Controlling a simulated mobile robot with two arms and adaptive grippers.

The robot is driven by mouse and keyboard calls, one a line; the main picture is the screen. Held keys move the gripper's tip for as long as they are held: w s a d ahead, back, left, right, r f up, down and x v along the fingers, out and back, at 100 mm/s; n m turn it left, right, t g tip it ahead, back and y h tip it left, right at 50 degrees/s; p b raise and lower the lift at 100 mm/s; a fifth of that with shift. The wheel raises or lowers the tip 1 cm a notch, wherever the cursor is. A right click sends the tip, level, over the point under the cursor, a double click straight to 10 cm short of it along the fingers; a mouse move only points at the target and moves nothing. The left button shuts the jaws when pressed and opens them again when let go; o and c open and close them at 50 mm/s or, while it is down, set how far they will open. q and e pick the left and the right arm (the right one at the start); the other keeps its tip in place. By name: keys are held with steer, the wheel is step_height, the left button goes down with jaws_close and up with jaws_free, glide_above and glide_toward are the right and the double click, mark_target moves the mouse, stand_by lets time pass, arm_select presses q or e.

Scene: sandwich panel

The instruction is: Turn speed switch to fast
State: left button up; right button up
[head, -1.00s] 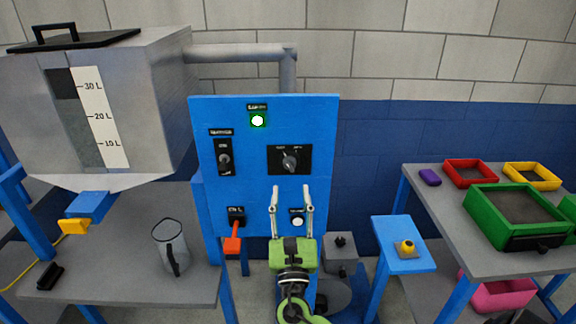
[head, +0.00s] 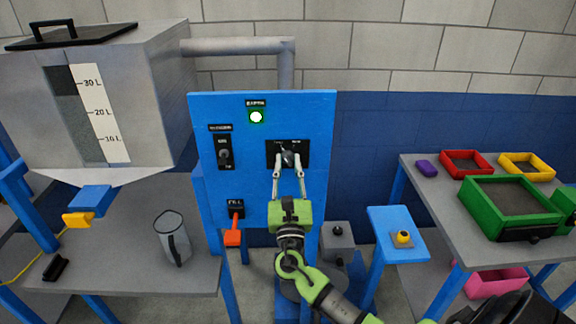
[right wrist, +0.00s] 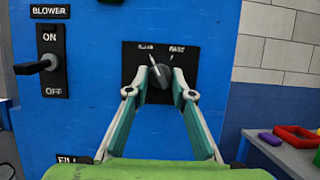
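The speed switch (head: 288,158) is a grey rotary knob on a black plate on the blue panel. The knob also shows in the right wrist view (right wrist: 160,76), below two labels, the right one reading like "FAST". The knob's pointer leans up and left, toward the left label. My right gripper (head: 288,162) is at the knob, one finger on each side, the fingertips apart. The fingers also show in the right wrist view (right wrist: 161,70). Contact with the knob cannot be made out, as the fingertips partly cover it. My left gripper is not in view.
The blower switch (head: 224,153) is to the left on the panel (head: 263,190). A metal jug (head: 171,237) stands on the left table. Trays (head: 513,209) lie on the right table.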

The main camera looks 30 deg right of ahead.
steer(key=shift+f+m+h+b, duration=0.1)
steer(key=shift+m+h+b, duration=0.2)
steer(key=shift+m+b, duration=0.4)
steer(key=m+g+h+b, duration=0.1)
steer(key=m, duration=0.1)
steer(key=m+g+b, duration=0.1)
steer(key=m+b, duration=0.1)
steer(key=shift+w+a+f+h, duration=0.1)
steer(key=shift+a+h, duration=0.05)
steer(key=shift+h, duration=0.25)
steer(key=m+b, duration=0.1)
steer(key=m, duration=0.1)
steer(key=m+g+h+b, duration=0.1)
steer(key=m, duration=0.1)
steer(key=shift+a+g+b, duration=0.1)
steer(key=shift+g+b, duration=0.2)
steer(key=shift+b, duration=0.05)
steer(key=m, duration=0.1)
steer(key=m+g+b, duration=0.1)
steer(key=m, duration=0.2)
steer(key=shift+w+a+r+g+h+b, duration=0.1)
steer(key=shift+r+g+h+b, duration=0.2)
steer(key=shift+g+h+b, duration=0.1)
steer(key=shift+r+m+g+b, duration=0.15)
steer(key=shift+m+g+b, duration=0.25)
steer(key=shift+m, duration=1.1)
steer(key=o, duration=1.1)
